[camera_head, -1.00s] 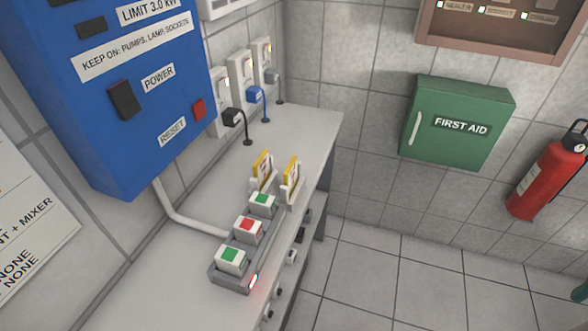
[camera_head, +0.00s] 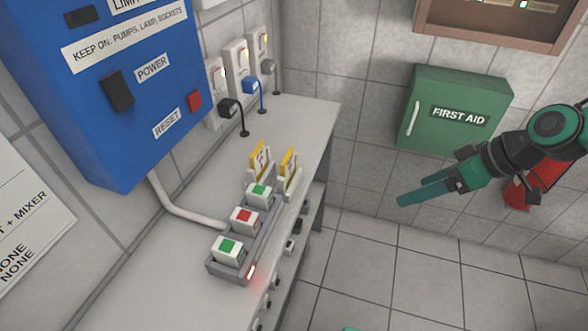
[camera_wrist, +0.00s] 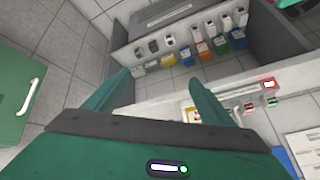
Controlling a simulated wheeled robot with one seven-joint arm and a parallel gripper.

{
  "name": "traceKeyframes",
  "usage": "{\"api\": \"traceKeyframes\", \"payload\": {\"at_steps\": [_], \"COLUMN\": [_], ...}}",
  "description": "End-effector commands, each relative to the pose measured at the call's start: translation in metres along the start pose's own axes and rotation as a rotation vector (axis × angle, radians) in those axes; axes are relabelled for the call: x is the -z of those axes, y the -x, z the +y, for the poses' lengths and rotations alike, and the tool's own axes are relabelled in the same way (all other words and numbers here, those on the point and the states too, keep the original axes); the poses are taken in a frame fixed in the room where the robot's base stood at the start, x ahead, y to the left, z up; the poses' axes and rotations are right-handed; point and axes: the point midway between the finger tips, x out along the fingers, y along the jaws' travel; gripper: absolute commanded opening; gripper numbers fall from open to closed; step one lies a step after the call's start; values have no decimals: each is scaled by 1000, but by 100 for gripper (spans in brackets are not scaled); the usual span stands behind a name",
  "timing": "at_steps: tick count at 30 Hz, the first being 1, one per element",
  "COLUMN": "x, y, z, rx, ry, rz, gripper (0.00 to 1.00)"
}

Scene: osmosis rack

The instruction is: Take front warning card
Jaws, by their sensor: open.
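Two yellow-and-white warning cards stand upright in small white holders on the worktop. The one nearer the worktop's open edge (camera_head: 288,163) is right of the one nearer the wall (camera_head: 259,158). My gripper (camera_head: 422,190) is open and empty, out over the floor to the right of both cards and well apart from them. In the wrist view its two fingers (camera_wrist: 160,80) are spread. A small yellow-and-white piece (camera_wrist: 187,113) shows beside the right finger there, partly hidden; I cannot tell which card it is.
A grey block with green and red buttons (camera_head: 240,238) sits close in front of the cards. Plugs and cords (camera_head: 240,108) line the wall behind. A blue power box (camera_head: 120,90) hangs at left, a green first aid box (camera_head: 452,108) at right. The floor between is clear.

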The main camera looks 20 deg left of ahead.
Motion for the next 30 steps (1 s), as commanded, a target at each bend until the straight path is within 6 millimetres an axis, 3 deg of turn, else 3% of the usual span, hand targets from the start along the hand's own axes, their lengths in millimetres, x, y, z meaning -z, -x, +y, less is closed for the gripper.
{"api": "traceKeyframes", "payload": {"at_steps": [1, 6, 12, 17, 30], "x": [22, 92, 138, 151, 173], "y": [-20, -58, -71, -76, -116], "z": [-16, -71, -112, -124, -143], "rx": [63, 211, 289, 306, 303], "ry": [93, 339, 464, 489, 490], "rz": [56, 290, 485, 540, 542], "gripper": [77, 77, 77, 77, 77]}}
